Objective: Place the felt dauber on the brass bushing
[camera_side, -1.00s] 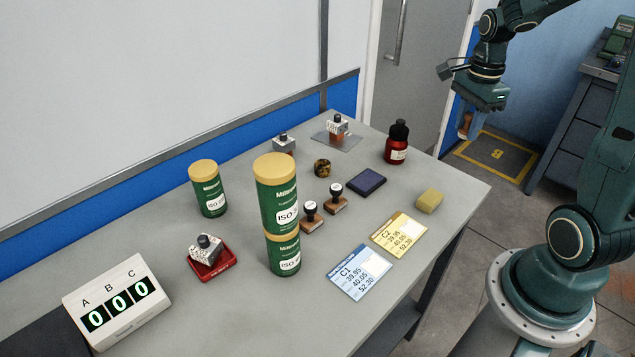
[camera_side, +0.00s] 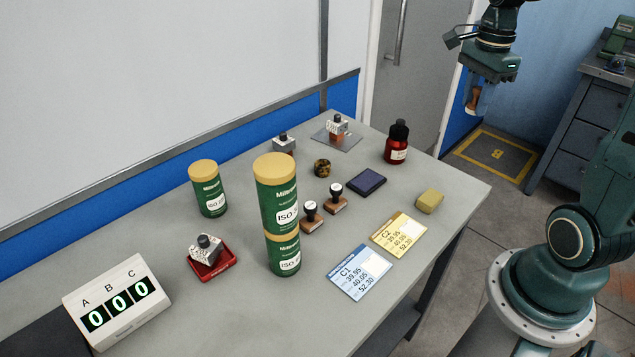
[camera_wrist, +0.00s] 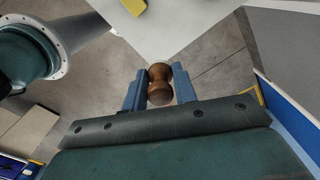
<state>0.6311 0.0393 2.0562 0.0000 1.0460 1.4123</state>
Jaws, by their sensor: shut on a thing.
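My gripper (camera_side: 476,104) is at the upper right, above and beyond the table's far right corner. It is shut on a brown turned-wood piece, which I take to be the felt dauber (camera_wrist: 160,94).
A red bottle (camera_side: 397,143) stands between my gripper and the bushing. A dark ink pad (camera_side: 366,183), two stamps (camera_side: 335,198), a yellow block (camera_side: 429,201) and stacked green canisters (camera_side: 277,205) surround the table's middle. A metal block on a plate (camera_side: 337,128) is behind.

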